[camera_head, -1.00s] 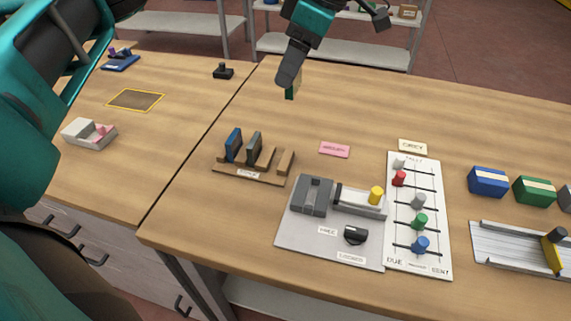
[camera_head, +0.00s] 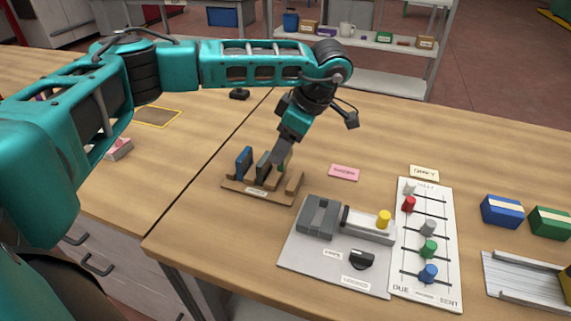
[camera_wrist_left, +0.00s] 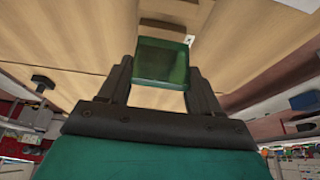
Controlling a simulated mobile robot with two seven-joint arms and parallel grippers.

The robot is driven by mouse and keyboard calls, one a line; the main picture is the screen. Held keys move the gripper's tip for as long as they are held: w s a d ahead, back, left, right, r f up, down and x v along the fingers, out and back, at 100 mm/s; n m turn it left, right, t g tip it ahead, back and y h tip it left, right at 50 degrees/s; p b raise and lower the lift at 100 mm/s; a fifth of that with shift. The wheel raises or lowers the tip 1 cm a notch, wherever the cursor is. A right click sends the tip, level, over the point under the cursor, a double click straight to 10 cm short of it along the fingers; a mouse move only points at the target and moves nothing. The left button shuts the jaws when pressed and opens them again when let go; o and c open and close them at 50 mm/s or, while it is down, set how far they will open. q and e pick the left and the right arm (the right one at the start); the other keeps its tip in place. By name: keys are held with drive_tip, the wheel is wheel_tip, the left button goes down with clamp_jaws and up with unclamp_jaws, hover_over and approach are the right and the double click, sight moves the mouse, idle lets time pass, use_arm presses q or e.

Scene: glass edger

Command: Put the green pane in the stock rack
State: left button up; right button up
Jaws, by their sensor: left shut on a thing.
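The stock rack (camera_head: 293,183) is a small wooden stand with upright dividers, on the near left of the right-hand table. A blue pane (camera_head: 243,162) and a grey pane (camera_head: 263,163) stand upright in its left slots. My left gripper (camera_head: 281,158) is over the right half of the rack, pointing down, shut on the green pane (camera_wrist_left: 162,62). In the left wrist view the pane sits between both fingers, with wooden parts just beyond it. I cannot tell whether the pane's lower edge is inside a slot.
Right of the rack is a grey edging fixture (camera_head: 318,218) with a yellow knob (camera_head: 384,218). Beyond it is a white slider board (camera_head: 443,258). A pink label (camera_head: 344,173) lies behind the fixture. The table's back middle is clear.

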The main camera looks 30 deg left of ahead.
sight(288, 159)
use_arm(q)
drive_tip(key=shift+f, duration=2.8)
drive_tip(key=shift+f, duration=0.15)
drive_tip(key=o, duration=1.1)
drive_tip(key=shift+d+r, duration=0.15)
drive_tip(key=shift+r, duration=0.2)
drive_tip(key=v, duration=1.1)
drive_tip(key=shift+d+r, duration=0.15)
drive_tip(key=shift+r, duration=0.15)
